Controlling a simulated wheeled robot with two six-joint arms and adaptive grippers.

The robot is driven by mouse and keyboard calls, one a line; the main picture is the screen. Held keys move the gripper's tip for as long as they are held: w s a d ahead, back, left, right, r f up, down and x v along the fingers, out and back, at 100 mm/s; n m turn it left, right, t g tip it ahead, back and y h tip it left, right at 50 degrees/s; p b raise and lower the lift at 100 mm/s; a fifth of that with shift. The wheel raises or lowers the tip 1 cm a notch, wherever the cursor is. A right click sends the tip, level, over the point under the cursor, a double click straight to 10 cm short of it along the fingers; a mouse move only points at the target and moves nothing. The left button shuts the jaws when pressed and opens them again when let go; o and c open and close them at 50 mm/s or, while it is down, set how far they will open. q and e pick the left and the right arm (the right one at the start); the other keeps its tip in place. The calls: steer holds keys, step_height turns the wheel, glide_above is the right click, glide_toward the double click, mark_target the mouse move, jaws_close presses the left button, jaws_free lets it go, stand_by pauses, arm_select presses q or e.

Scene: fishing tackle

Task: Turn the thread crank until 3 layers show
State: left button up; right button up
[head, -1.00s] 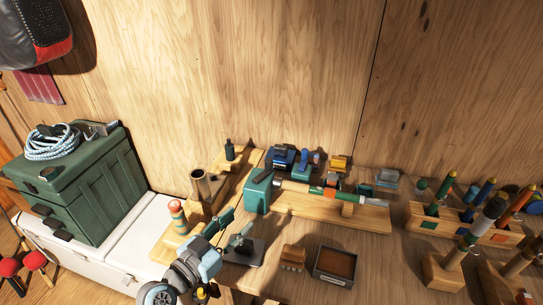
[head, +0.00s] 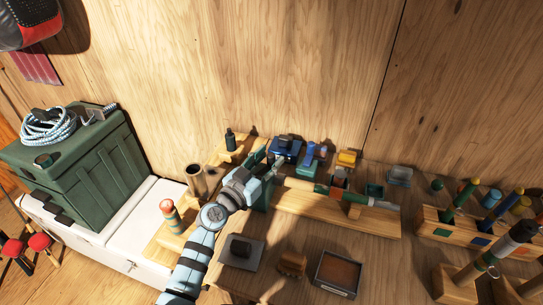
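A wooden stand (head: 300,212) on the bench holds a horizontal rod (head: 300,184) with tan, green and grey sections. A dark green block (head: 263,197) at the rod's left end is mostly hidden behind my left gripper. My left gripper (head: 268,160) is just above this block, with its two fingers apart and nothing seen between them. The thread crank itself I cannot make out; the gripper may cover it. Thread layers are too small to tell. My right gripper is not in view.
Blue boxes (head: 286,149) stand just behind the gripper. A striped spool (head: 168,209) and a tan cup (head: 195,180) stand to the left. A brown-filled tray (head: 340,272) and a dark pad (head: 241,256) lie in front. A rack of floats (head: 465,238) stands right.

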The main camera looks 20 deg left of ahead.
arm_select(q)
steer(key=shift+w+d, duration=0.15)
steer(key=shift+w, duration=0.35)
steer(key=shift+w+d, duration=0.15)
steer(key=shift+r, duration=0.1)
jaws_close()
steer(key=n+y+p, duration=0.1)
steer(key=y+p, duration=0.1)
steer(key=a+n+y+p, duration=0.1)
steer(key=n+y+p, duration=0.1)
steer(key=n+t+y+p, duration=0.1)
steer(key=y+p, duration=0.1)
steer(key=shift+w+a+r+y, duration=0.25)
steer(key=shift+a+r+y, duration=0.05)
steer(key=shift+y, duration=0.1)
steer(key=shift+a+f+n+y, duration=0.15)
steer(key=shift+n+y, duration=0.15)
steer(key=shift+n, duration=0.1)
steer(key=shift+a+f, duration=0.1)
steer(key=shift+f, duration=0.05)
